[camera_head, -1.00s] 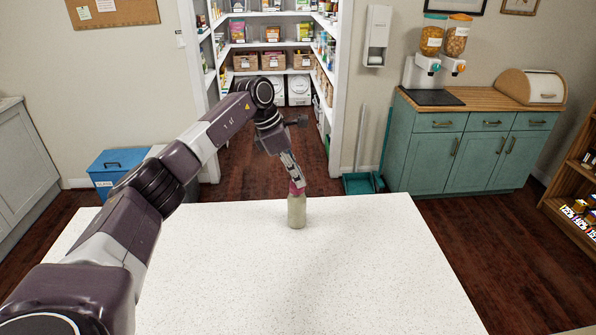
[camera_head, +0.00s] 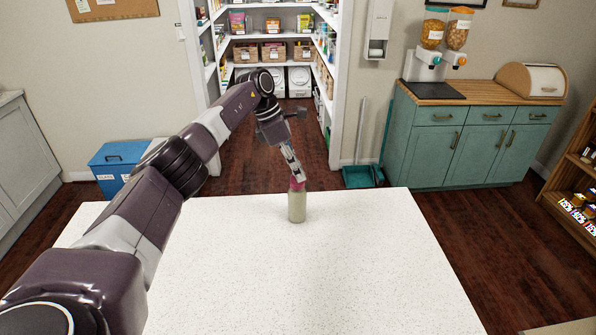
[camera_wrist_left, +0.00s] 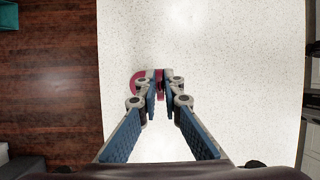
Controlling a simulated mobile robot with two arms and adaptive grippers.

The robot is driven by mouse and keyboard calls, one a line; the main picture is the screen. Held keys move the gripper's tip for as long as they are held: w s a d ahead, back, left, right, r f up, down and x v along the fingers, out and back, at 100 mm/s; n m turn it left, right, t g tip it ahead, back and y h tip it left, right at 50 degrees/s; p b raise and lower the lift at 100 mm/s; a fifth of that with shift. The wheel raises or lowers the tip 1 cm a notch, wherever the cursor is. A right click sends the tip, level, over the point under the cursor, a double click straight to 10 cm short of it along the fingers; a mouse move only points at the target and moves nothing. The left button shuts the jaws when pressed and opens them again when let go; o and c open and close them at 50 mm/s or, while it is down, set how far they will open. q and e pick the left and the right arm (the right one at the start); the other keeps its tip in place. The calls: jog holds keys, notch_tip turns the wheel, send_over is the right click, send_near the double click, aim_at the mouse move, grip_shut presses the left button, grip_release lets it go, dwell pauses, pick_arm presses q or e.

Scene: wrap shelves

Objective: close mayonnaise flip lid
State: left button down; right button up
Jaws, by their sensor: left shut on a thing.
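A pale mayonnaise bottle (camera_head: 297,208) stands upright on the white countertop (camera_head: 300,270), near its far edge. Its red lid (camera_head: 297,186) is at the top, partly hidden by my left gripper (camera_head: 296,179), which reaches down to it from above. In the left wrist view the lid (camera_wrist_left: 138,86) shows as a red round shape at the fingertips, mostly to their left. A red part lies between the two blue-padded fingers (camera_wrist_left: 160,88), which are shut on it. I cannot tell the flip lid's exact angle. My right gripper is not in view.
The countertop around the bottle is clear. Beyond it are dark wood floor, pantry shelves (camera_head: 270,63), a blue bin (camera_head: 118,165) at left, a teal dustpan (camera_head: 362,177), and a teal cabinet (camera_head: 470,145) at right.

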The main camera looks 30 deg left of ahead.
pick_arm(q)
jog(key=c, duration=2.1)
grip_release()
jog(key=v, duration=1.2)
